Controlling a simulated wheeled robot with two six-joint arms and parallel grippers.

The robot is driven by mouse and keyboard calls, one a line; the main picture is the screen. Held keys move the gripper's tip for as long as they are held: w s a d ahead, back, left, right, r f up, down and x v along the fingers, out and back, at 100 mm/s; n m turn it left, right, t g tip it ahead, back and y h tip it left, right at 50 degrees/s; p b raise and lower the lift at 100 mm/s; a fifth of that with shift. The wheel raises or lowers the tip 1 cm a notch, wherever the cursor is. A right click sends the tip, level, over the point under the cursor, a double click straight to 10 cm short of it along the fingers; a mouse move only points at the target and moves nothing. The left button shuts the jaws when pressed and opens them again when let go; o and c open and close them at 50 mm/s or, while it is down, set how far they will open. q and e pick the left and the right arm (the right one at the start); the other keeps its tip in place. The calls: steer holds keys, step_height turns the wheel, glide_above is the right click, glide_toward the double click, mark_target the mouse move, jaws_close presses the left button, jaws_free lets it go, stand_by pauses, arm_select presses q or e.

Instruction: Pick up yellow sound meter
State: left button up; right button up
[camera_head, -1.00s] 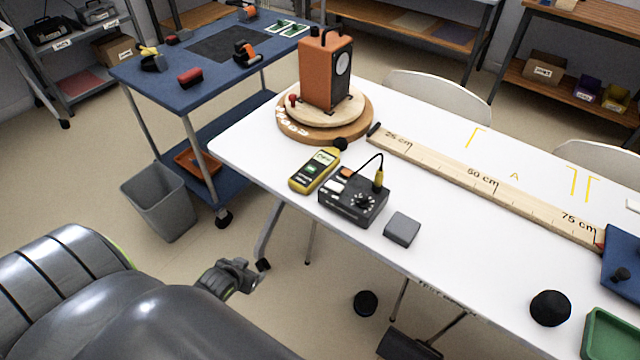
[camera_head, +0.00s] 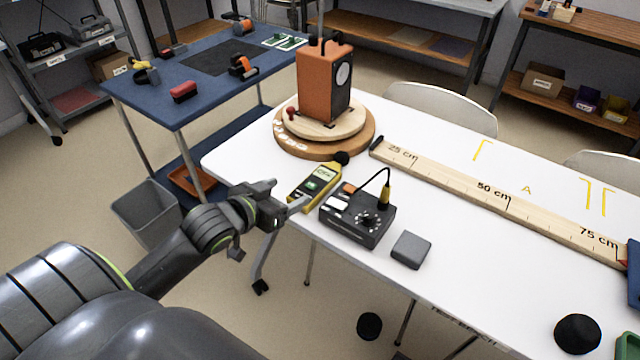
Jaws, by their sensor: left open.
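The yellow sound meter (camera_head: 317,186) lies on the white table near its left front edge, with a black foam ball at its far end. It has a pale screen and a green button. My left gripper (camera_head: 291,200) is at the table's edge, just left of the meter's near end, and partly overlaps it in the picture. The gripper is open and holds nothing that I can see. I cannot tell whether a fingertip touches the meter. My right gripper is not in view.
A black control box (camera_head: 357,217) with a cable stands close to the right of the meter. An orange speaker (camera_head: 325,80) stands on a round wooden turntable (camera_head: 364,138) behind. A long wooden ruler (camera_head: 480,193) crosses the table.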

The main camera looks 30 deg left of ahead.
mark_target(323, 176)
arm_select(q)
steer(key=b+x, duration=0.1)
steer(key=x, duration=1.3)
steer(key=shift+w+f+b, duration=0.1)
steer(key=shift+f+b, duration=0.05)
steer(key=shift+b, duration=0.2)
